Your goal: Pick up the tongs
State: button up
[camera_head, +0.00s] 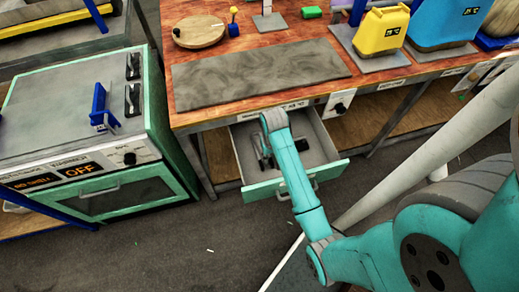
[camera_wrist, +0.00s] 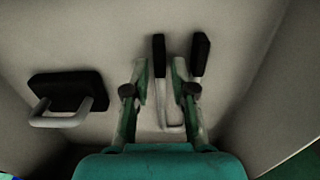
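The tongs (camera_wrist: 160,92) lie on the floor of an open drawer (camera_head: 320,140). They have two black handles and thin metal arms joined by a bend near my gripper's base. My gripper (camera_wrist: 160,68) is open above them in the wrist view. One tong arm shows between my fingers; the other handle shows right of my right finger. I cannot tell whether the fingers touch the tongs. In the head view my arm reaches over the drawer, and the small dark shapes inside are too unclear to separate.
A black block with a grey loop handle (camera_wrist: 67,92) lies left of my gripper in the drawer. Drawer walls stand close on both sides. Above is a wooden table (camera_head: 240,50) with a grey mat (camera_head: 260,72).

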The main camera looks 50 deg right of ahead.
jog(key=shift+f, duration=0.45)
grip_shut()
jog(key=shift+d+r, duration=0.1)
jog(key=shift+r, duration=0.05)
